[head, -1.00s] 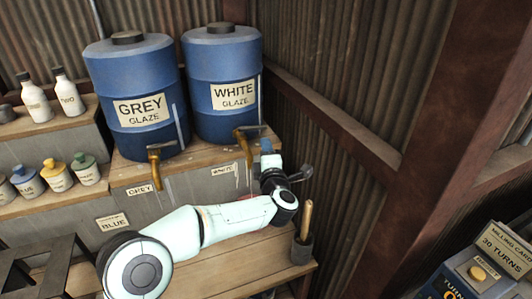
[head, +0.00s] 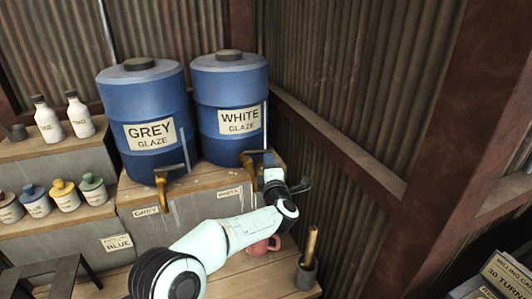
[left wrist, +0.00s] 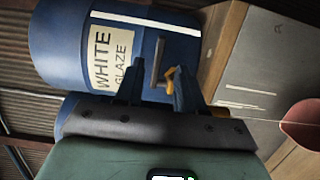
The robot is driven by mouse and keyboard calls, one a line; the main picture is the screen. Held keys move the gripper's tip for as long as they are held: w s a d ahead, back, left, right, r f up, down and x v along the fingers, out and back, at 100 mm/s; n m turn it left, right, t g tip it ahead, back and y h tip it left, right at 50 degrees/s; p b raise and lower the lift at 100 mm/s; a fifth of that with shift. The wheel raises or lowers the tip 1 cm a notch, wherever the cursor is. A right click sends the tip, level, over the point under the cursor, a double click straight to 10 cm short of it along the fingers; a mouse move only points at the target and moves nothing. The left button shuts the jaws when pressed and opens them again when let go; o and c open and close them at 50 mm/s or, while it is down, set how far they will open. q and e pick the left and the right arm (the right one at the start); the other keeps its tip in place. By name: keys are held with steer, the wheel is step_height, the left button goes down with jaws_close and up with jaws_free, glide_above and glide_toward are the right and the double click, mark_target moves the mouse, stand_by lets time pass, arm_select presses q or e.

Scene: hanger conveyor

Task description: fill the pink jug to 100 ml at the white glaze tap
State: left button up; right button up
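The white glaze barrel (head: 229,92) is blue and labelled, with a brass tap (head: 249,172) low on its front. My left gripper (head: 264,160) is at this tap. In the left wrist view my left gripper (left wrist: 158,82) is open, its two dark fingers on either side of the tap's grey lever (left wrist: 159,60). I cannot tell whether they touch it. The pink jug (head: 265,246) stands on the lower bench below, partly hidden by my left arm; its edge shows in the left wrist view (left wrist: 304,125). Its fill level is hidden. My right gripper is not in view.
The grey glaze barrel (head: 146,102) with its own tap (head: 162,190) stands to the left. Bottles and small glaze jars (head: 63,194) are further left. A dark pot with a wooden handle (head: 306,272) stands at the bench's right end. A corrugated wall closes the right side.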

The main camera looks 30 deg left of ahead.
arm_select(q)
steer(key=p+x, duration=0.1)
steer(key=x, duration=0.4)
steer(key=shift+w+a+p, duration=0.25)
steer(key=shift+p, duration=0.1)
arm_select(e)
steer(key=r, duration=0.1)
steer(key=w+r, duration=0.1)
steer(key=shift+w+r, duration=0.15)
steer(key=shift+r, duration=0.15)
arm_select(q)
jaws_close()
